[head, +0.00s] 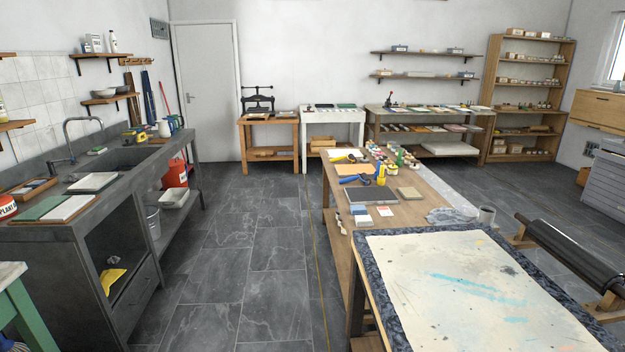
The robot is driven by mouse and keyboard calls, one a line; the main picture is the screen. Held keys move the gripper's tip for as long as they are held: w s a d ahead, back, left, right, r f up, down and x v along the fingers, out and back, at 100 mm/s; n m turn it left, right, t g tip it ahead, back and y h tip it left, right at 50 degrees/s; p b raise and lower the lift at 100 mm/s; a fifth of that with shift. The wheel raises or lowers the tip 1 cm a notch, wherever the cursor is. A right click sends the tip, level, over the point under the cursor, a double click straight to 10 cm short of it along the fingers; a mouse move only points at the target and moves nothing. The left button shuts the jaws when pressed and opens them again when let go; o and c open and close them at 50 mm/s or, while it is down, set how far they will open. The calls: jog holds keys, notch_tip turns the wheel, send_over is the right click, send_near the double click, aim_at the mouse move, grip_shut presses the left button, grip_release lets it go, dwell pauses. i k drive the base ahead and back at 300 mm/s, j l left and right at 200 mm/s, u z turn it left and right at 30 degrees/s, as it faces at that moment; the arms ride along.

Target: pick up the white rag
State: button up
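I cannot make out a clearly white rag. A pale grey, flat, uneven patch that may be a cloth (448,216) lies on the right side of the long wooden table (432,190), beside a grey mug (487,214). A crumpled yellow cloth (112,281) lies in the open lower part of the grey sink counter (50,235) at the left. My gripper is not in view.
A large paint-stained sheet (470,280) covers the near table at the right, with a black roller (565,250) beside it. A grey tiled floor aisle (255,240) runs clear between counter and tables toward a white door (207,95).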

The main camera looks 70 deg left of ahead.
aim_at(361, 220)
jog(key=u, duration=1.8)
